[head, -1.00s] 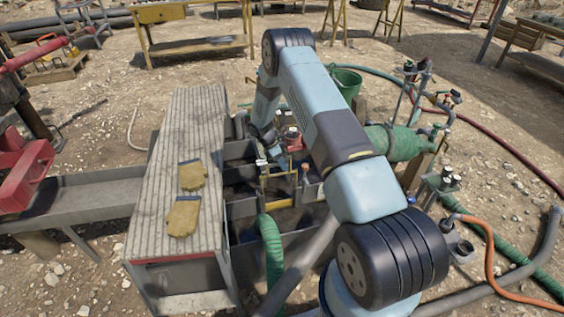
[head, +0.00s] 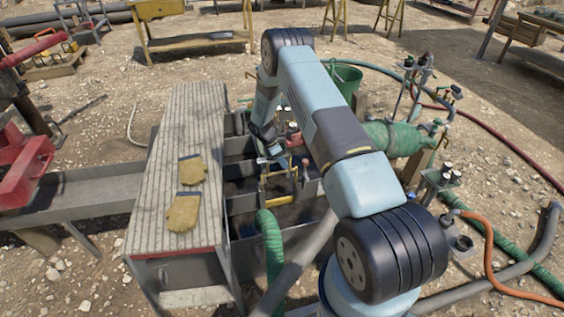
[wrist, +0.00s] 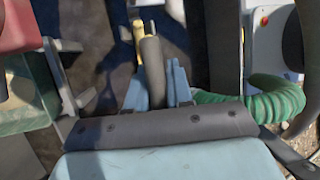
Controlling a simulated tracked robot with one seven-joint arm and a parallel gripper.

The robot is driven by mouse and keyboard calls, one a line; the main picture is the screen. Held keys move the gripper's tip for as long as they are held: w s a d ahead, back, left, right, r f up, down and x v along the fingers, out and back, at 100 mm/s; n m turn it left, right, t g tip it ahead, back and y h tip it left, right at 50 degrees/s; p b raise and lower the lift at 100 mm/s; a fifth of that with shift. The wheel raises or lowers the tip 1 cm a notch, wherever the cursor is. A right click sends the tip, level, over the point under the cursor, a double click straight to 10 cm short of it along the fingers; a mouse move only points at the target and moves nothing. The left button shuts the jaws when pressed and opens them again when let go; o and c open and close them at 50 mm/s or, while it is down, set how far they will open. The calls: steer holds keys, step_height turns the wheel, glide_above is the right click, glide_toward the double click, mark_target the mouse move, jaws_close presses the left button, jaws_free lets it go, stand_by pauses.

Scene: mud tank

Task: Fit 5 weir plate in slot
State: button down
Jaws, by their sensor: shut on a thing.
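My gripper (wrist: 158,88) shows its blue fingers in the wrist view, shut on a grey, rounded bar-like piece (wrist: 152,62), which I take to be the grip of the weir plate. A thin yellow part (wrist: 139,40) runs just beyond it. In the head view my arm reaches down over the dark grey tank (head: 255,200), and the fingertips are hard to make out there. A yellow-edged piece (head: 277,199) shows among the tank's compartments below my wrist. The plate's lower edge and the slot are hidden or too small to tell.
A ribbed platform (head: 180,130) with yellow gloves (head: 186,212) stands left of the tank. A green hose (head: 270,245) hangs into the tank's near side. A green cylinder (head: 395,140) with valves and several hoses lie to the right. A green bucket (head: 345,80) stands behind my arm.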

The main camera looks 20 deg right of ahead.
steer(key=shift+f, duration=2.9)
stand_by(0.4)
steer(key=c, duration=0.9)
jaws_free()
steer(key=shift+c, duration=0.2)
steer(key=v, duration=1.3)
steer(key=shift+r, duration=0.25)
steer(key=shift+w+a, duration=0.1)
steer(key=shift+a, duration=0.05)
